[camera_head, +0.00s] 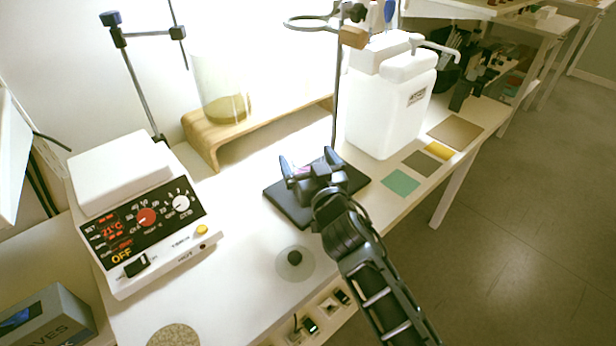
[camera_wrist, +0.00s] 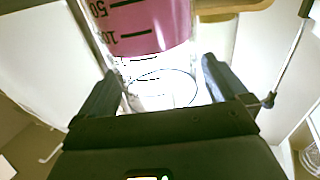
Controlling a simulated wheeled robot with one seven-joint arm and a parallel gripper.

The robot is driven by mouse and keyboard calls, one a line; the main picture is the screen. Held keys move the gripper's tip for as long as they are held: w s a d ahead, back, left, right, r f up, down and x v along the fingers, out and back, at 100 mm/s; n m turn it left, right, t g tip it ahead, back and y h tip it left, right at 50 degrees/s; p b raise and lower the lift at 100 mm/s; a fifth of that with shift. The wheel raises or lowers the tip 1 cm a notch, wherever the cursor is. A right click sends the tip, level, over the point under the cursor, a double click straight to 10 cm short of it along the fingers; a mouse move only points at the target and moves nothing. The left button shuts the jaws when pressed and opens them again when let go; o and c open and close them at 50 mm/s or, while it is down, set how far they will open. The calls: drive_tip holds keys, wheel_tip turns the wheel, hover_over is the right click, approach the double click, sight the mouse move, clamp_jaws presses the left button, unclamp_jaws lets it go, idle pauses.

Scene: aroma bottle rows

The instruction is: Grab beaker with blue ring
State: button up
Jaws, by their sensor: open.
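A clear glass beaker (camera_wrist: 150,30) holding pink liquid fills the top of the wrist view, with dark volume marks on its side. A thin bluish rim (camera_wrist: 192,86) shows below the liquid. My gripper (camera_head: 309,160) is open, and in the wrist view its two fingers (camera_wrist: 160,75) stand on either side of the beaker's clear part, with visible gaps. In the head view my gripper is over a black base plate (camera_head: 288,206) and hides most of the beaker; only a small pink patch shows between the fingers.
A stand rod with a ring (camera_head: 307,23) rises behind my gripper. A white jug (camera_head: 385,110) stands to the right, a hotplate (camera_head: 150,225) to the left. A glass vessel (camera_head: 222,85) with amber liquid sits on a wooden riser (camera_head: 207,150). The bench front has a flat round disc (camera_head: 277,266).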

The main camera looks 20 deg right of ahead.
drive_tip(key=shift+c, duration=0.3)
drive_tip(key=c, duration=1.6)
drive_tip(key=shift+o, duration=0.2)
drive_tip(key=shift+r, duration=0.1)
